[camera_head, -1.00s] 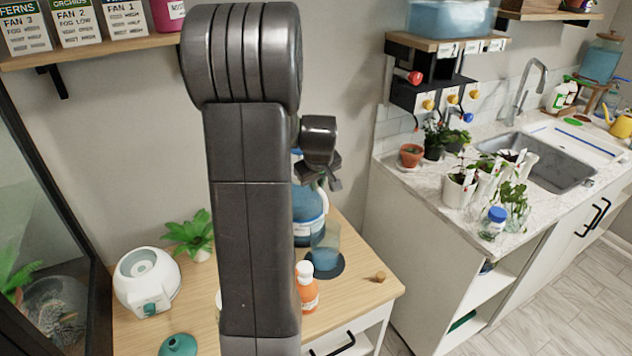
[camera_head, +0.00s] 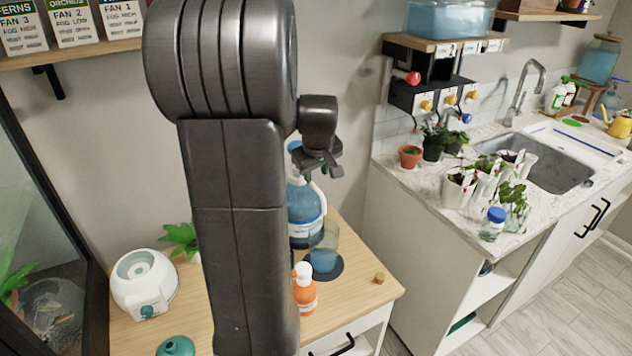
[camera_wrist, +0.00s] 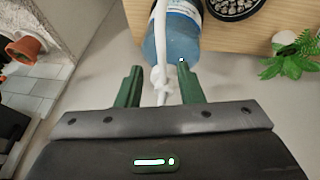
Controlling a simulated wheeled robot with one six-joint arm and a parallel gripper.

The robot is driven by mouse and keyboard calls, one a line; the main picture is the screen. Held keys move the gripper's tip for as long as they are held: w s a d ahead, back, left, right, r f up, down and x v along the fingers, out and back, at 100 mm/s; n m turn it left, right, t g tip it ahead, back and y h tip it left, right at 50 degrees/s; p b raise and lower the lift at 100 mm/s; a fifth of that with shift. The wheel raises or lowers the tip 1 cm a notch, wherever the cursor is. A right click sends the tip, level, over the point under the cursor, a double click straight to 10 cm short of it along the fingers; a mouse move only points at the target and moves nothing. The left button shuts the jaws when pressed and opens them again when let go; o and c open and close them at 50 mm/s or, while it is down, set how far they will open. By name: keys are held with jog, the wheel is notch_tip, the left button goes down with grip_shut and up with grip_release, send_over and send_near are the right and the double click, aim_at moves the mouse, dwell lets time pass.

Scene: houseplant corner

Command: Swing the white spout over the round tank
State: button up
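The white spout (camera_wrist: 159,45) runs down the middle of the wrist view and passes between my fingertips, with a knob on it near their level. In the head view the spout (camera_head: 320,192) curves beside a blue labelled jug (camera_head: 303,222), just below my gripper (camera_head: 322,168). In the wrist view my gripper (camera_wrist: 159,84) is open, its green fingers on either side of the spout, with gaps visible. A clear round tank (camera_head: 325,250) with blue liquid stands on a dark round mat in front of the jug to the right. My arm hides part of the table.
An orange bottle (camera_head: 304,290) stands close in front of the tank. A white round device (camera_head: 145,283), a teal dome (camera_head: 176,346) and a fern (camera_head: 181,238) are left of my arm. A wooden knob (camera_head: 379,278) lies at the table's right. The counter (camera_head: 420,180) holds several plants.

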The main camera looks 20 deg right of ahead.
aim_at(314, 187)
jog(key=v, duration=0.8)
jog(key=shift+b, duration=0.3)
jog(key=shift+s, duration=0.1)
jog(key=p+x, duration=0.1)
jog(key=x, duration=1.2)
jog(key=shift+w+f+p, duration=0.25)
jog(key=shift+f+p, duration=0.05)
jog(key=shift+f, duration=0.05)
jog(key=shift+r, duration=0.15)
jog(key=b+v, duration=0.2)
jog(key=v, duration=1.1)
jog(key=p+x, duration=0.2)
jog(key=x, duration=1.1)
jog(key=shift+f, duration=0.3)
jog(key=shift+a, duration=0.2)
jog(key=shift+a+r+m+h+b, duration=0.1)
jog(key=shift+a+m+h+b, duration=0.25)
jog(key=shift+m+b, duration=0.2)
jog(key=shift+s+a+r, duration=0.1)
jog(key=shift+s+a, duration=0.05)
